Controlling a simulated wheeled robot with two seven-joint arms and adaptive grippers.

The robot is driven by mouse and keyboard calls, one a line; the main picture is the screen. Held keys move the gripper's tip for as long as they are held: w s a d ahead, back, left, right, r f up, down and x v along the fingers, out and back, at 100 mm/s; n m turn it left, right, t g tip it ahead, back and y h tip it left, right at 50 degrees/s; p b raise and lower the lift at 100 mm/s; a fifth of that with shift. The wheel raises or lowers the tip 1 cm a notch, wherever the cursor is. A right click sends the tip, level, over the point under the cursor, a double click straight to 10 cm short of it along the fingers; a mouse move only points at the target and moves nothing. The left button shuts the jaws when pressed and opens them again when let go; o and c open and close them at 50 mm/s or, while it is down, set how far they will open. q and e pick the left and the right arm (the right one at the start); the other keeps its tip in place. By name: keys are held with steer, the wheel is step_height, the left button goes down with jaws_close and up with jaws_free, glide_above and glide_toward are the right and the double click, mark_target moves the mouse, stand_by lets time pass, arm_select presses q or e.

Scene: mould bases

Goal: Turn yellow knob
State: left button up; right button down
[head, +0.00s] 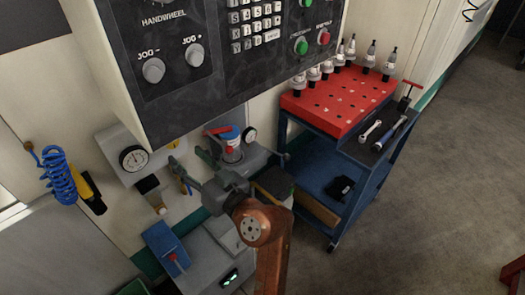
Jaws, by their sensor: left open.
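A small yellow part (173,144), which looks like the yellow knob, shows at the right end of the pale gauge unit on the wall. It is small and its turned position cannot be made out. My left gripper (190,161) reaches up and left from the copper-coloured arm. Its fingers are spread and empty, just below and right of the yellow part, with a gap visible in the picture. Whether any finger touches the unit cannot be told. My right gripper is not in view.
The control panel (207,85) overhangs the top. A round gauge (133,158) is left of the yellow part. A blue coiled hose (60,180) hangs left.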

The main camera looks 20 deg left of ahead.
mark_target(176, 146)
arm_select(q)
steer(key=b+x, duration=0.1)
steer(key=x, duration=0.5)
steer(key=shift+w+f+b, duration=0.1)
steer(key=shift+b, duration=0.3)
steer(key=shift+w+a, duration=0.15)
steer(key=shift+a, duration=0.25)
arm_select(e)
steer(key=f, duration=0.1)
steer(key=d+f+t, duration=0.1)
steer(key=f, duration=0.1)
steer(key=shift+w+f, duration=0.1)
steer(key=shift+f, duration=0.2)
arm_select(q)
steer(key=shift+c, duration=0.2)
steer(key=c, duration=1.1)
